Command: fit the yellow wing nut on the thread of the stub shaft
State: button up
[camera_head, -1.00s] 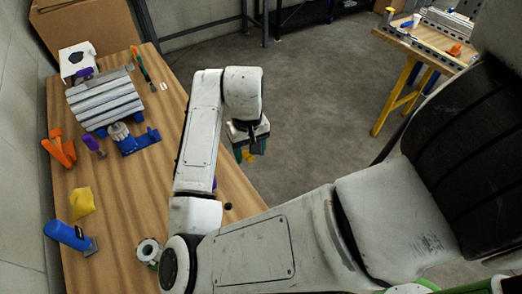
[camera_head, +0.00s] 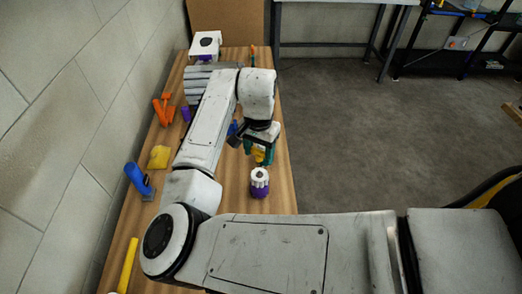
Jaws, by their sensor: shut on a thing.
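My gripper (camera_head: 260,151) hangs near the right edge of the wooden bench. It is shut on the small yellow wing nut (camera_head: 259,155), mostly covered by the jaws. Just in front of the gripper, a white and purple round part (camera_head: 259,184) stands upright on the bench, apart from the nut. A blue piece (camera_head: 233,128) shows partly behind my arm, left of the gripper. I cannot make out the stub shaft or its thread in this view; my arm covers part of the bench.
The wooden bench (camera_head: 275,195) runs along the left wall. On its left lie orange clamps (camera_head: 164,108), a yellow bag (camera_head: 159,157), a blue-handled tool (camera_head: 138,180) and a yellow bar (camera_head: 128,265). A grey ribbed part (camera_head: 200,82) and a white box (camera_head: 205,45) stand farther back.

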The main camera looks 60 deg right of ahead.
aim_at(259, 171)
jog(key=shift+r, duration=0.1)
jog(key=shift+f+b, duration=1.2)
jog(key=shift+f, duration=1.35)
jog(key=shift+p, duration=0.65)
jog(key=shift+f+b, duration=0.7)
jog(key=shift+f, duration=0.45)
jog(key=o, duration=1.1)
